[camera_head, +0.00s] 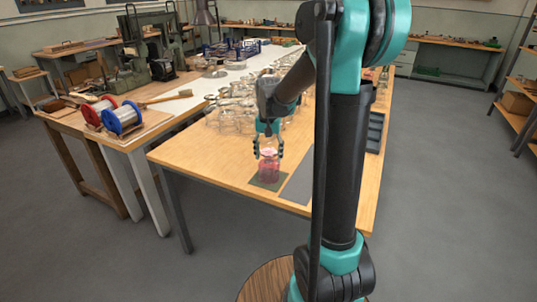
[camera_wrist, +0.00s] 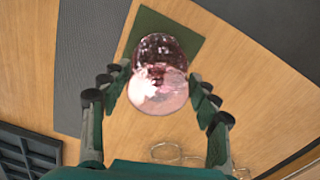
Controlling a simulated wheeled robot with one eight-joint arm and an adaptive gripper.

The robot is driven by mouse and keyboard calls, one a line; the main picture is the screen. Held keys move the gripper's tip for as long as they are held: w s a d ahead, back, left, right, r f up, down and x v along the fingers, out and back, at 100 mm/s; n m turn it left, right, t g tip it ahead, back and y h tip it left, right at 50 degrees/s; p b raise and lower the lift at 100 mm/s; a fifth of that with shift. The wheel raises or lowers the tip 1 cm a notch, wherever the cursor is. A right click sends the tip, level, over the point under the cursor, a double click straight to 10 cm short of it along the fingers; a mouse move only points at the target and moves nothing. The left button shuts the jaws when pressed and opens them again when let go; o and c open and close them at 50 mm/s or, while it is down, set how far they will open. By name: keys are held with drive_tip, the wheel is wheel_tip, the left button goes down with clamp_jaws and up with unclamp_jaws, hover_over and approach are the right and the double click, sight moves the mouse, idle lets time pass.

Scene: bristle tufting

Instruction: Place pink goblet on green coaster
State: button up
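The pink goblet (camera_head: 269,167) is see-through pink glass and stands upright over the green coaster (camera_head: 257,183), a dark green square on the wooden table. In the wrist view the goblet (camera_wrist: 158,82) is seen from above, between my fingers, and the coaster (camera_wrist: 147,22) shows behind it. My gripper (camera_head: 268,154) points down around the goblet's upper part. In the wrist view my gripper's fingertips (camera_wrist: 158,74) are spread on both sides of the goblet, with a slight gap seeming to show at the right. The goblet's base is hidden in the wrist view.
A grey mat (camera_head: 298,187) lies right of the coaster. Many clear glasses (camera_head: 232,115) crowd the table behind my gripper. A dark tray (camera_head: 375,132) stands at the right edge. Spools (camera_head: 122,118) sit on the left bench. The front left of the table is clear.

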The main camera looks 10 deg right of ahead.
drive_tip(key=shift+o, duration=1)
wheel_tip(320, 180, up, 12)
drive_tip(key=s+d+f+n+t, duration=0.2)
drive_tip(key=s+f, duration=0.7)
drive_tip(key=s, duration=0.1)
drive_tip(key=s+d+f+n+t, duration=0.2)
drive_tip(key=s+f, duration=0.8)
drive_tip(key=s, duration=0.1)
drive_tip(key=shift+s+d+f+n, duration=0.15)
drive_tip(key=shift+s+f+n, duration=0.05)
drive_tip(key=shift+s+n, duration=0.1)
